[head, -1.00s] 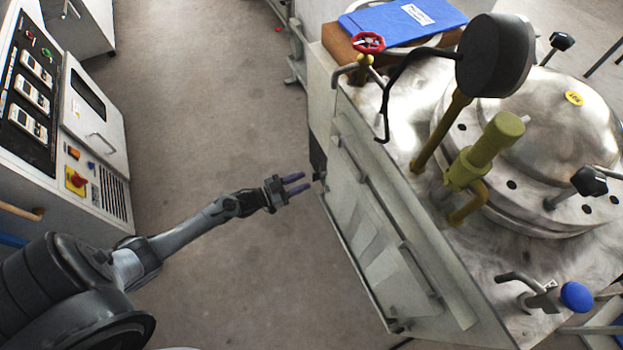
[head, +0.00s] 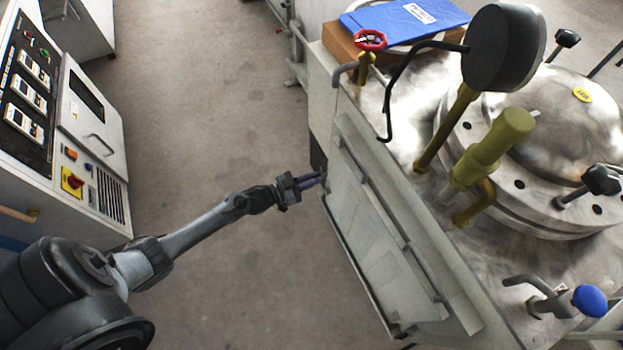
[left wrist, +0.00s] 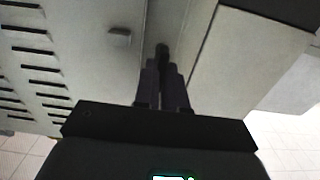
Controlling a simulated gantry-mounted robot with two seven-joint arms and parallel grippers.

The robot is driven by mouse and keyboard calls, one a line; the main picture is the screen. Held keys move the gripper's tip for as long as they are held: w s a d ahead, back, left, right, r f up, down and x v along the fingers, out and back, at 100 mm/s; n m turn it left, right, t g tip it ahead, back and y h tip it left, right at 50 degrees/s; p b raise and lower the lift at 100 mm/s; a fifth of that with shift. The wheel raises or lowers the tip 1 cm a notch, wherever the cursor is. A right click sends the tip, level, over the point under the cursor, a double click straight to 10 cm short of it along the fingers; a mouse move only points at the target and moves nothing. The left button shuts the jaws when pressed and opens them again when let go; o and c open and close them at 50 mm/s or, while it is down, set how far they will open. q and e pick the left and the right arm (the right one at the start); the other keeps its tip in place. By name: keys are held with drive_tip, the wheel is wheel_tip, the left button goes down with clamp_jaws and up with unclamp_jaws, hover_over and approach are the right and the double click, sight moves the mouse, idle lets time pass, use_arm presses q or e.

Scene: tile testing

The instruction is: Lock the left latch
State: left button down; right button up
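The left latch is a small dark piece (left wrist: 162,50) on the side of the metal cabinet; it shows between the fingertips in the left wrist view. In the head view it is mostly hidden by the fingers at the cabinet's upper left door edge. My left gripper (head: 316,180) reaches the cabinet side from the left. Its purple fingers, also in the left wrist view (left wrist: 162,78), are close together and appear shut on the latch. The cabinet's door panel (head: 385,265) lies flat against its side. My right gripper is out of view.
The cabinet carries a domed steel vessel (head: 565,110), a black round gauge (head: 503,48), a yellow-green valve (head: 490,150) and a red handwheel (head: 370,40). A control cabinet (head: 100,140) stands at the left. The floor (head: 215,110) between is clear.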

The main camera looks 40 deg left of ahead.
use_arm(q)
drive_tip(key=shift+m, duration=0.3)
drive_tip(key=shift+s+d+f+m+p, duration=0.15)
drive_tip(key=shift+m+p, duration=0.1)
drive_tip(key=shift+m, duration=2.65)
drive_tip(key=shift+d+f+m+p, duration=0.15)
drive_tip(key=shift+m+p, duration=0.15)
drive_tip(key=shift+m, duration=2.6)
drive_tip(key=shift+s+d+f+m+p, duration=0.15)
drive_tip(key=shift+m+p, duration=0.1)
drive_tip(key=shift+m, duration=2.65)
drive_tip(key=shift+w, duration=0.1)
drive_tip(key=c, duration=1.2)
unclamp_jaws()
drive_tip(key=shift+a, duration=0.1)
